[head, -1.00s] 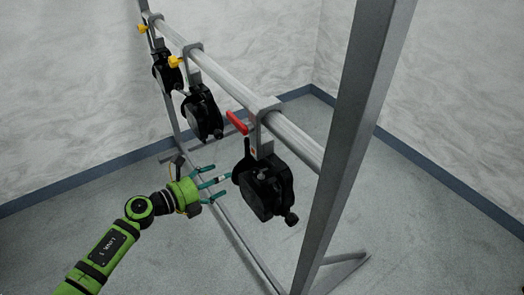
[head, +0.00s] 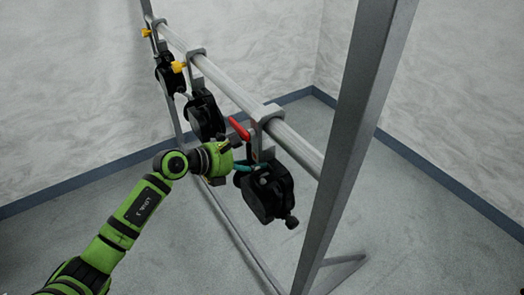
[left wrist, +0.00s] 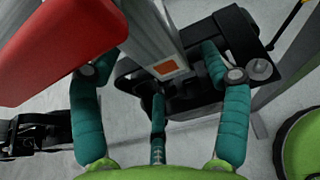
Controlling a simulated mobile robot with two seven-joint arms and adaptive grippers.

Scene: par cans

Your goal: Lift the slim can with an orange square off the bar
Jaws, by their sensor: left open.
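The can with the orange square (head: 265,194) is black and hangs from the bar (head: 228,84) by a grey hook (head: 267,124) with a red lever (head: 238,129). In the left wrist view, the orange square (left wrist: 166,68) shows on the grey bracket above the black body (left wrist: 190,92). My left gripper (head: 249,167) is at the can's upper part. It also shows in the left wrist view (left wrist: 155,72), its teal fingers open on either side of the bracket. Contact cannot be told. My right gripper is not in view.
Two other black cans, a middle one (head: 205,115) and a far one (head: 168,76), hang along the bar with yellow levers. A thick grey upright post (head: 345,135) stands to the right. The floor at the lower left is clear apart from my arm.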

